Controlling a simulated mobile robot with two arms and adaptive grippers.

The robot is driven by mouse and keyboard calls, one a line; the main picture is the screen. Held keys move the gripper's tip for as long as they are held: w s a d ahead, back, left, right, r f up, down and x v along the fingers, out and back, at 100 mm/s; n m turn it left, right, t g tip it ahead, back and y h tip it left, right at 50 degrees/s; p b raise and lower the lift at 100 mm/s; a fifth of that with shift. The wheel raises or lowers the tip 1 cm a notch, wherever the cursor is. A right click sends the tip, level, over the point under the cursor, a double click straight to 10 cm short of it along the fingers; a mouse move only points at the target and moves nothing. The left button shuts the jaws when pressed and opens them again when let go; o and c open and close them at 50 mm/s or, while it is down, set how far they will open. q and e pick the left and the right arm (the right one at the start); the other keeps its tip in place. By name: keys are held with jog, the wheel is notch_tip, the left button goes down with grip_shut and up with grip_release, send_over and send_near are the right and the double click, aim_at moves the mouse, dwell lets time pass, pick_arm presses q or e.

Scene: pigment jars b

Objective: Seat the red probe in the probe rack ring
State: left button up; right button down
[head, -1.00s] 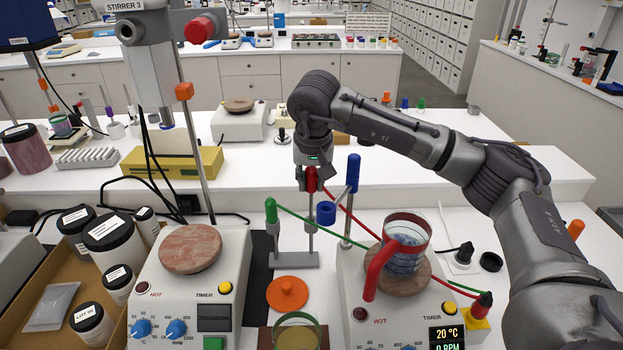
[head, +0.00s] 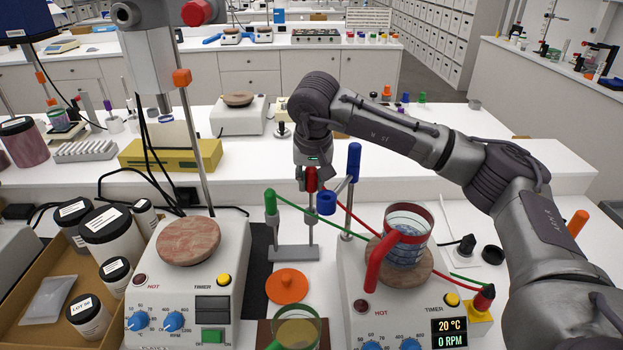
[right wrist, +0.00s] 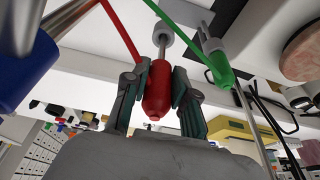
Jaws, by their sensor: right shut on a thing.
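The red probe (head: 311,180) stands upright at the probe rack (head: 293,252), and its red cable runs off to the right. My right gripper (right wrist: 157,95) is shut on the probe's red body (right wrist: 156,88), one finger on each side. In the right wrist view the metal shaft meets a grey ring (right wrist: 163,36) of the rack and appears to pass into it; how deep it sits I cannot tell. The green probe (head: 270,203) stands in the rack to the left; it also shows in the right wrist view (right wrist: 218,66). My left gripper is not in view.
A blue-topped upright (head: 353,163) and a blue cylinder (head: 326,203) stand close on the right. A glass beaker with red trim (head: 408,222) stands on the right hotplate. Another hotplate (head: 185,290) is at left. An orange lid (head: 287,285) lies in front of the rack.

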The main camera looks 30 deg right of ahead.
jog(key=shift+f+b, duration=0.55)
jog(key=shift+f, duration=0.35)
jog(key=shift+r, duration=0.15)
